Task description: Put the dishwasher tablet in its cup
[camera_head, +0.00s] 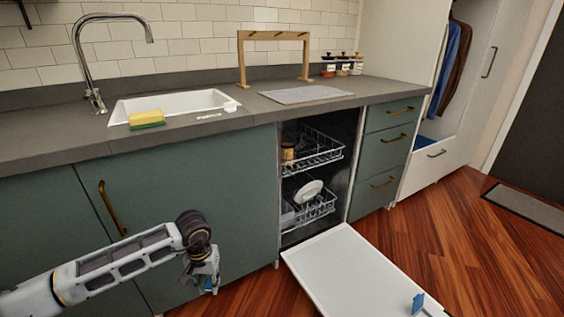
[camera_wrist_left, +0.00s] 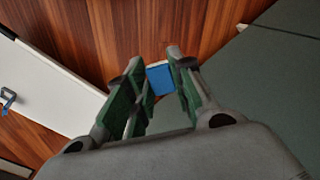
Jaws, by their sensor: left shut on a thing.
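The dishwasher tablet (camera_wrist_left: 160,79) is a small blue block with a pale edge. In the left wrist view it sits between the green-padded fingers of my left gripper (camera_wrist_left: 155,62), which is shut on it. In the head view my left gripper (camera_head: 207,278) hangs in front of the green cabinet, left of the lowered dishwasher door (camera_head: 345,262). A small blue upright flap (camera_head: 417,303) stands on the door near the bottom edge of the view, apart from the gripper. It also shows in the left wrist view (camera_wrist_left: 8,100). The cup's inside is not visible. My right gripper is not in view.
The dishwasher is open. Its upper rack (camera_head: 318,157) holds a jar, and its lower rack (camera_head: 318,212) holds a white plate. The counter above carries a sink (camera_head: 180,104) with a sponge (camera_head: 147,120). Wooden floor (camera_head: 450,225) is clear beyond the door.

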